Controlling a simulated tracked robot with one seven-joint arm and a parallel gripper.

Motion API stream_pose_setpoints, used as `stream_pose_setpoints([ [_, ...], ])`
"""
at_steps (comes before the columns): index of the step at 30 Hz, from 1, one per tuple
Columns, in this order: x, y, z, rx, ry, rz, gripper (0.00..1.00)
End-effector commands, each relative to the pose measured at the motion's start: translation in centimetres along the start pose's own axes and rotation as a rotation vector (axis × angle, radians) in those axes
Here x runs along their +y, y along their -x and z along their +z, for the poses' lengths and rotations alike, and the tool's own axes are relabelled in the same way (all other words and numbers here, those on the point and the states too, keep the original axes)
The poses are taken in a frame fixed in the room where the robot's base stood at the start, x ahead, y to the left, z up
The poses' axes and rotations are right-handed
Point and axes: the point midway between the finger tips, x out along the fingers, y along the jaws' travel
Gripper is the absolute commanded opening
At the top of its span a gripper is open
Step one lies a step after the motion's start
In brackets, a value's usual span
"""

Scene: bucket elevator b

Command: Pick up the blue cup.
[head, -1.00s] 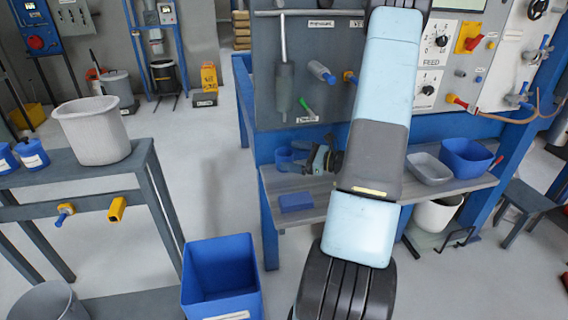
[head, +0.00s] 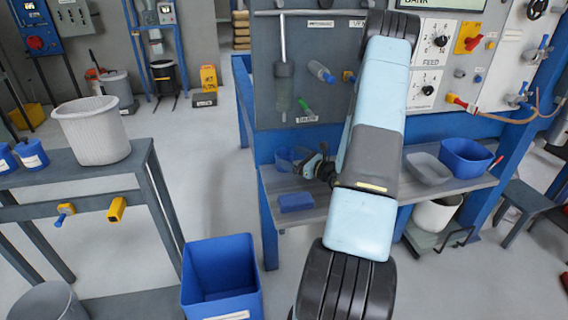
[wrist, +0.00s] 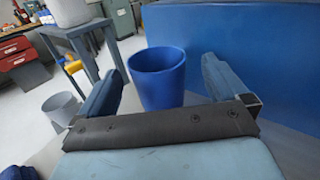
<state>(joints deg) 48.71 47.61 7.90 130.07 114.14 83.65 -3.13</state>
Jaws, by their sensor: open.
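The blue cup (head: 284,157) stands upright on the grey shelf (head: 338,203), at its back left by the blue panel. In the wrist view the blue cup (wrist: 157,85) appears open-topped and empty, framed between my two fingers, with a gap on each side. My gripper (head: 308,163) is open, just right of the cup in the head view. The wrist view shows my gripper (wrist: 163,66) with its fingers wide apart. I cannot tell how far the cup lies between the fingertips. Nothing is held.
A blue block (head: 296,202) lies on the shelf in front of the cup. A grey tray (head: 428,168) and a blue tub (head: 466,157) stand at the shelf's right. The panel (wrist: 245,55) rises close behind the cup. A large blue bin (head: 221,276) stands on the floor.

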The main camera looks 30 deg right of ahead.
Motion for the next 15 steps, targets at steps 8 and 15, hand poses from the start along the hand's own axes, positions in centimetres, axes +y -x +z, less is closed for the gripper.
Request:
stream_pose_setpoints([
  [8, 0.2, -1.5, 0.0, 0.0, 0.0, 0.004, 1.0],
  [15, 0.4, -4.7, 0.1, -0.001, 0.001, 0.004, 1.0],
])
